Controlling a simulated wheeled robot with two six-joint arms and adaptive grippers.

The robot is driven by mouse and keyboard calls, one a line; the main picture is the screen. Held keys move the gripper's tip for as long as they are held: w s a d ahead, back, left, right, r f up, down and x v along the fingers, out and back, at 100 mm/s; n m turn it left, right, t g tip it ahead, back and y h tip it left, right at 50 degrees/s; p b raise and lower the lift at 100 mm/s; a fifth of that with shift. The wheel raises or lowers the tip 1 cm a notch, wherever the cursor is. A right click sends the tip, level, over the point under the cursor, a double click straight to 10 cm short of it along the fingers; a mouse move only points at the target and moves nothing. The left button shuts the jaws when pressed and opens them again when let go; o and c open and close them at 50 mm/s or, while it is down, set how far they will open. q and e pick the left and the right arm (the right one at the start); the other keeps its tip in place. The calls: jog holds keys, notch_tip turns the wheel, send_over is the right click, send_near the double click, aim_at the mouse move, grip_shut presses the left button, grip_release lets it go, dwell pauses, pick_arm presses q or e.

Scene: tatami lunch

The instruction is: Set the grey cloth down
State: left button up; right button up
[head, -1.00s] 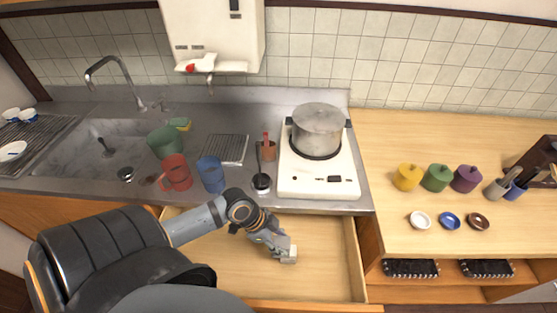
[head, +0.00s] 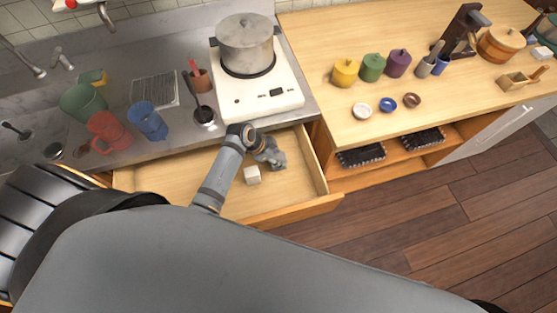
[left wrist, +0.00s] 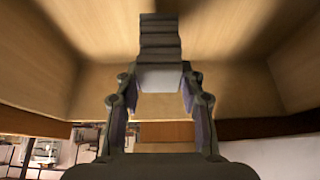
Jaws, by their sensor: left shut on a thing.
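My left gripper (head: 268,153) is over the open wooden drawer, near its right side. In the left wrist view, the gripper (left wrist: 160,95) is shut on the grey cloth (left wrist: 160,50). The cloth looks like a narrow ridged bundle with a paler near face, between the two fingers. In the head view the cloth is small and hard to tell from the grey fingers. Wood fills the wrist view beyond it; whether the cloth touches the drawer floor, I cannot tell. My right gripper is not in view.
Much of the drawer floor is bare. Above the drawer, the counter holds a blue cup (head: 149,121), a red cup (head: 107,131), a ladle and a stove (head: 262,98) with a pot.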

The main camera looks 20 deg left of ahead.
pick_arm(q)
jog(key=shift+w+d+f, duration=0.1)
jog(key=shift+f, duration=0.85)
jog(key=shift+w+d+f, duration=0.1)
jog(key=shift+f, duration=0.8)
jog(key=shift+f, duration=0.1)
jog(key=o, duration=1.1)
jog(key=v, duration=1.2)
jog(key=shift+r, duration=0.2)
